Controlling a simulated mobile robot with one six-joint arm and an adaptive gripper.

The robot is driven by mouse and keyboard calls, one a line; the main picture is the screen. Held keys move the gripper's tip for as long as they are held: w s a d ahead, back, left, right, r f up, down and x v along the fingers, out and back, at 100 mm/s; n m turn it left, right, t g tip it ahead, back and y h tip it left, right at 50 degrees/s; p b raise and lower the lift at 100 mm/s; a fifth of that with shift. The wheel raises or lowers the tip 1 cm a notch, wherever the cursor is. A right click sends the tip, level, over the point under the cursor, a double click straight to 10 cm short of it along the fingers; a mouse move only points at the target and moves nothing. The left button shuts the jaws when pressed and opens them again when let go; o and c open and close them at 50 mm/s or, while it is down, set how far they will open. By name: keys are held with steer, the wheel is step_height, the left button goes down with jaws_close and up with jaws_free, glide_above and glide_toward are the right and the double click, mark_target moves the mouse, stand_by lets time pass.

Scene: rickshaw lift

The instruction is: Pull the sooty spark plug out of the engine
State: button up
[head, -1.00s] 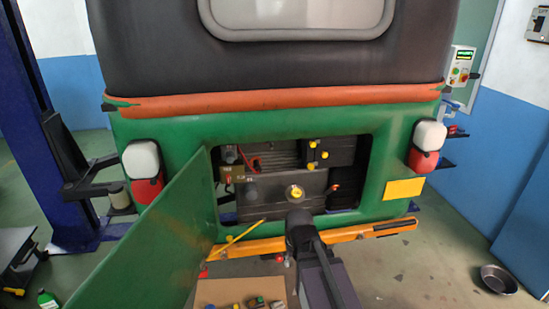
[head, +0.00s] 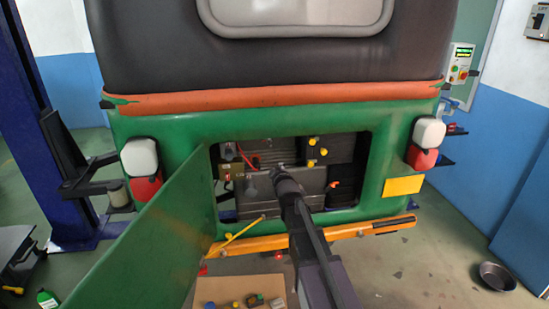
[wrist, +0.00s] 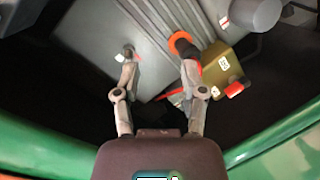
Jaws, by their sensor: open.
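The engine (head: 308,182) sits in the open rear bay of the green rickshaw, and its ribbed grey face fills the wrist view (wrist: 150,75). My gripper (wrist: 159,68) is open over this face, with nothing between its fingers. A small grey fitting with a pale spot (wrist: 127,52) sits by the left fingertip; it may be the spark plug, but I cannot tell. An orange ring with a dark piece in it (wrist: 181,42) is by the right fingertip. In the head view my gripper (head: 277,173) is inside the bay and hides what is behind it.
An olive box with labels (wrist: 222,65) is right of the fingers in the wrist view. The open green door (head: 155,235) stands left of the bay. An orange bumper (head: 345,231) crosses below.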

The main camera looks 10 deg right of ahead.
mark_target(271, 146)
steer(key=w+r+t, duration=0.1)
steer(key=w+r+n+t, duration=0.1)
steer(key=r, duration=0.1)
steer(key=w+r+n, duration=0.1)
steer(key=shift+a+r+t, duration=0.25)
steer(key=shift+t, duration=0.15)
steer(key=shift+w, duration=0.2)
steer(key=shift+w, duration=4.85)
jaws_close()
